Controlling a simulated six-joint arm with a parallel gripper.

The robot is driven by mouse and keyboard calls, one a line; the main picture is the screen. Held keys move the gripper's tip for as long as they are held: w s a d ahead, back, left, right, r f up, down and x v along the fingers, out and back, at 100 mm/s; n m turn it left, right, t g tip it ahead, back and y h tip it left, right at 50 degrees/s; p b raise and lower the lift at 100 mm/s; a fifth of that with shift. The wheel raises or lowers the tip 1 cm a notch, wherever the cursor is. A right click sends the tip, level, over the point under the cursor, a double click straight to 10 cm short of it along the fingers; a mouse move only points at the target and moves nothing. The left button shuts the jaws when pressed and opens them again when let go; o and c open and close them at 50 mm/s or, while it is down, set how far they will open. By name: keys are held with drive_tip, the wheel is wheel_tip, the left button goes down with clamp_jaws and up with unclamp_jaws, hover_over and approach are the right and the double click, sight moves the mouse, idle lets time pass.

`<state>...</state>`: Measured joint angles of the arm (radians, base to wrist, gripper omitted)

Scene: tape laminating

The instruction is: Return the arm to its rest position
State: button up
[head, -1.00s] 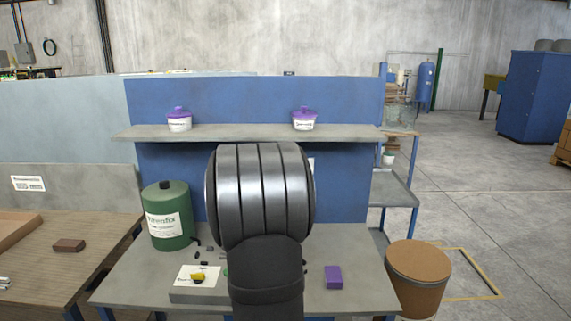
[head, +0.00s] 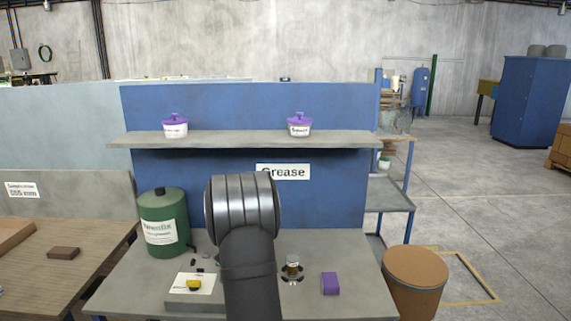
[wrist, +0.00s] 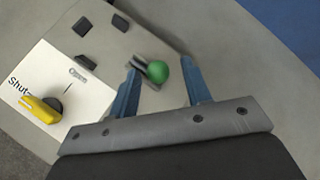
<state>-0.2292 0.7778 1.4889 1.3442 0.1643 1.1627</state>
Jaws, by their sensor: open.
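My arm (head: 247,255) rises in the middle of the head view, over the front of the workbench. My gripper (wrist: 160,68) shows in the wrist view with its two blue fingers spread apart. A green ball (wrist: 160,72) on a grey piece appears between the fingers in the picture, on or above the grey panel below. The fingers do not close on it, and I cannot tell the height gap. In the head view the gripper is hidden behind my arm.
The workbench (head: 130,280) bears a green drum (head: 163,222), a purple block (head: 330,283), a small amber-topped item (head: 292,268) and a yellow knob (head: 194,285) on a white label. A shelf (head: 240,140) with two purple-lidded tubs crosses behind. A brown barrel (head: 415,275) stands right.

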drive_tip(key=shift+w, duration=0.1)
idle(0.3)
drive_tip(key=v, duration=1.7)
drive_tip(key=x, duration=1.7)
drive_tip(key=shift+f, duration=0.1)
drive_tip(key=a, duration=0.2)
drive_tip(key=shift+a, duration=0.3)
drive_tip(key=shift+r, duration=0.25)
drive_tip(key=v, duration=1.6)
drive_tip(key=shift+s, duration=0.2)
drive_tip(key=shift+o, duration=0.3)
